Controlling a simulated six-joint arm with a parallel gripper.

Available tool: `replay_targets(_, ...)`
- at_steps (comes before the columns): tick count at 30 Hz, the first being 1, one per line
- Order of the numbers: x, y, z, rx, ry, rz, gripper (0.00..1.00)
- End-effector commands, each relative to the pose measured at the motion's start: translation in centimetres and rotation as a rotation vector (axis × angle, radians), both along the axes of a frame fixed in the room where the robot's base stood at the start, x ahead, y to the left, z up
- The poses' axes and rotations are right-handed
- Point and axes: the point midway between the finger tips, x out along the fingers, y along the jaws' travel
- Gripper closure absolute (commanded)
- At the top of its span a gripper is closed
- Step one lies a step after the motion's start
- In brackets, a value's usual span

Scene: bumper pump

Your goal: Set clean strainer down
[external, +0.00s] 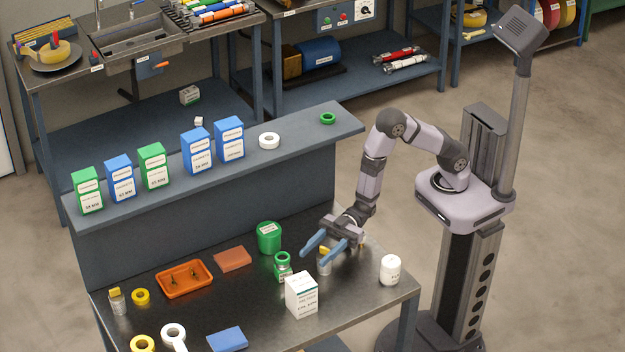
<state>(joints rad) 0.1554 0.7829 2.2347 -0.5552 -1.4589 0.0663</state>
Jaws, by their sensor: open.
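My gripper (322,257) is open, its two blue fingers spread and pointing down over the right part of the metal bench. A small grey cylinder with a yellow top (323,266) stands upright below and between the fingers, partly hidden by them; it may be the clean strainer. Whether a finger touches it, I cannot tell. A similar yellow-topped cylinder (118,303) stands at the bench's left end. Which of the two is the clean strainer is too small to tell. A green fitting (282,267) stands just left of my gripper.
A white box (301,296) stands in front of my gripper, a white jar (390,270) to its right, and a green canister (269,238) behind left. An orange tray (172,290) lies farther left. A raised shelf (290,142) with boxes runs along the back.

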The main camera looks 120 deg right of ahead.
Motion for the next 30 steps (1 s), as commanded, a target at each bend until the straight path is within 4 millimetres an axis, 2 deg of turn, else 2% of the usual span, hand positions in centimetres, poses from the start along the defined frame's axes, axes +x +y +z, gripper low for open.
replay_targets(8,0.0,0.0,1.6,0.000,0.000,0.000,0.54)
replay_targets(10,-0.9,-0.5,0.9,-0.001,0.002,-0.003,0.54)
replay_targets(24,-9.0,-3.9,1.0,0.000,-0.001,-0.005,0.54)
replay_targets(30,-10.1,-4.3,1.5,-0.001,0.005,0.000,0.54)
